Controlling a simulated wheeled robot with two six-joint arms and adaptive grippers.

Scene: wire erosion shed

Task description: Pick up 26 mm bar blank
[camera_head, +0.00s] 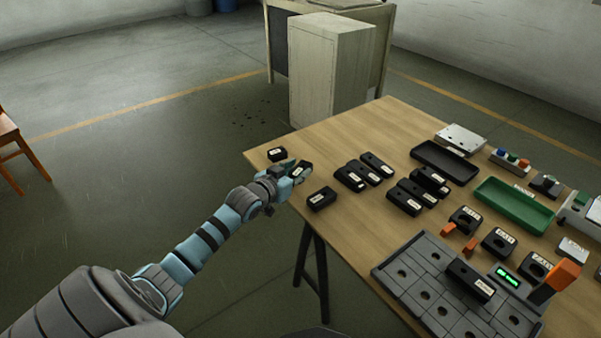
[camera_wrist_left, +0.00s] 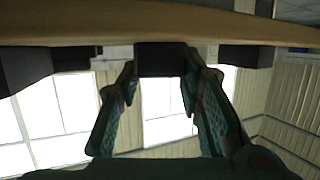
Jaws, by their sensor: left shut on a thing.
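My left gripper (camera_head: 294,174) is at the table's left corner, shut on a small black block with a white label (camera_head: 302,169). In the left wrist view the black block (camera_wrist_left: 162,59) sits between the two fingertips, close to the wooden table top. Its label is too small to read, so I cannot confirm that it is the 26 mm bar blank. Similar labelled black blocks stand on either side, one behind (camera_head: 277,154) and one in front (camera_head: 321,198). My right gripper is not in view.
The wooden table (camera_head: 345,135) holds several longer black blocks mid-table, a black tray (camera_head: 444,161), a green tray (camera_head: 513,205) and a grey fixture plate (camera_head: 430,285) with holes. A pale cabinet (camera_head: 328,70) stands behind the table. Open floor lies to the left.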

